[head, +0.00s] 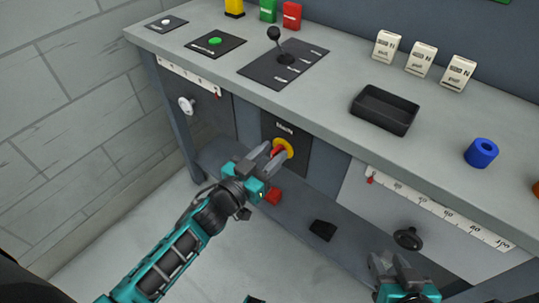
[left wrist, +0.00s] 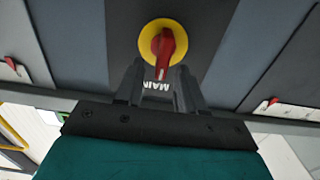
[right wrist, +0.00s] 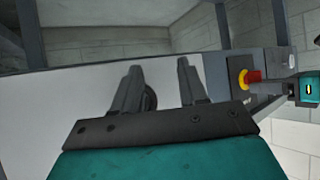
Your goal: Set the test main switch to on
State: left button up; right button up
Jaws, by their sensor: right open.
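The main switch (head: 284,149) is a red rotary handle on a yellow disc, set in a dark panel on the bench front below a white label. In the left wrist view the red handle (left wrist: 165,47) points nearly straight along the picture's vertical, towards the upside-down "MAIN" label. My left gripper (head: 272,154) is at the switch, its fingers apart. In the left wrist view its fingertips (left wrist: 160,72) lie either side of the handle's lower end; I cannot tell whether they touch it. My right gripper (head: 390,262) is open and empty, near the lower right drawer front.
A black knob (head: 408,238) sticks out near my right gripper. A red block (head: 273,196) lies below.

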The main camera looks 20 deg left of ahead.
pick_arm(q)
grip_shut()
dwell(0.3)
dwell(0.4)
jog(key=m, duration=0.3)
jog(key=shift+s+d+p, duration=0.1)
jog(key=shift+d+p, duration=0.15)
jog(key=shift+p, duration=0.05)
jog(key=m, duration=0.3)
jog(key=shift+s+d+f+m, duration=0.1)
jog(key=shift+d+f+m, duration=0.05)
jog(key=shift+d+m, duration=0.2)
jog(key=m, duration=0.3)
jog(key=f+m+b, duration=0.1)
jog(key=m, duration=0.3)
jog(key=m+b, duration=0.1)
jog(key=m, duration=0.3)
jog(key=shift+s+d+f, duration=0.2)
jog(key=shift+d+f, duration=0.15)
